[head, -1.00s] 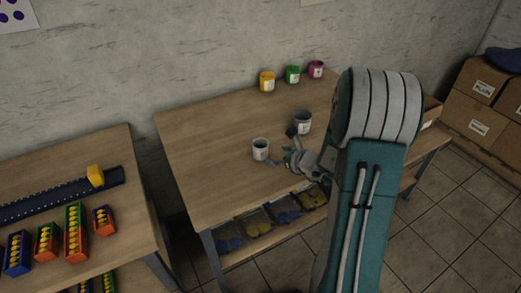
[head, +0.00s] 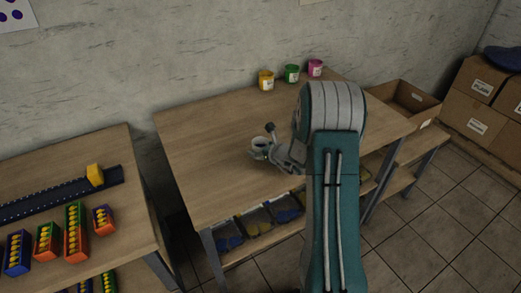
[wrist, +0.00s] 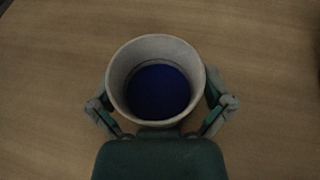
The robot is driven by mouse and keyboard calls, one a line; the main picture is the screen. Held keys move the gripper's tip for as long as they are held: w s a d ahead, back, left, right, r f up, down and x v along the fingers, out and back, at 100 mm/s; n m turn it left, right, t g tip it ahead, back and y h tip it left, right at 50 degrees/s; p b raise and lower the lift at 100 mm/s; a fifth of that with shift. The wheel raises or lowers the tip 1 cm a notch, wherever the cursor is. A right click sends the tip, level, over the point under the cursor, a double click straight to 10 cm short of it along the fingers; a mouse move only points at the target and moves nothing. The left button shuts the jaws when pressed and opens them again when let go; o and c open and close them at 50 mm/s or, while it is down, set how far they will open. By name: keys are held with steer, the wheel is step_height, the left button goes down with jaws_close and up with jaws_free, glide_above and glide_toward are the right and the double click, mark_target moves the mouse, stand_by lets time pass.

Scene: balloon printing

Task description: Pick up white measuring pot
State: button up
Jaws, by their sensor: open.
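The white measuring pot (head: 259,142) stands upright on the wooden table, left of my arm in the head view. In the wrist view the pot (wrist: 115,82) is seen from above, with a pale rim and dark blue inside. My gripper (head: 262,140) is open around the pot, also in the wrist view (wrist: 160,105), with one finger on each side. I cannot tell whether the fingers touch its wall. The gripper holds nothing firmly, and part of the pot's near side is hidden by it.
Yellow (head: 266,81), green (head: 292,74) and pink (head: 315,68) pots stand at the table's back edge. An open cardboard box (head: 407,98) is at the right. The table's left part (head: 200,140) is clear. My arm covers part of the table's right side.

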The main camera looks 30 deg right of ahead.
steer(key=shift+a, duration=0.15)
steer(key=c, duration=1)
steer(key=shift+c, duration=0.2)
